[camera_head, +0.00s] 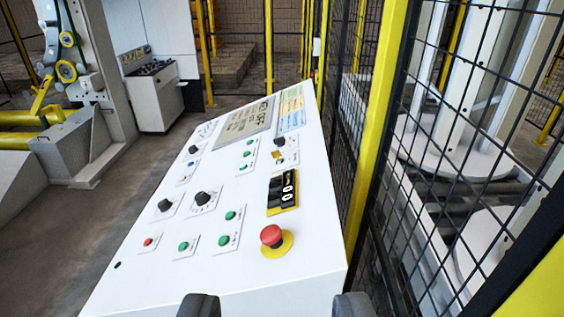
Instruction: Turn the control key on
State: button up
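The white sloping control panel (130,271) fills the middle of the view. Several black rotary knobs sit on it: one at the left (165,205), one beside it (203,198), and a small one farther up (192,149). A small dark switch (279,142) with a yellowish part below it sits near the screen, at the upper right of the panel. I cannot tell for certain which of these is the control key, or its position. My gripper (275,306) shows as two dark fingertips at the bottom edge, wide apart, with nothing between them.
A red emergency button (271,235) on a yellow base stands up from the near right of the panel. A yellow-edged black counter (283,192) and a screen (246,122) lie farther up. Black mesh fencing (450,160) with a yellow post (375,130) stands close on the right. Open floor lies left.

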aim_at(276, 154)
jog(key=u, duration=2.45)
jog(key=i, duration=0.95)
jog(key=z, duration=2)
jog(key=i, duration=0.45)
jog(key=z, duration=0.05)
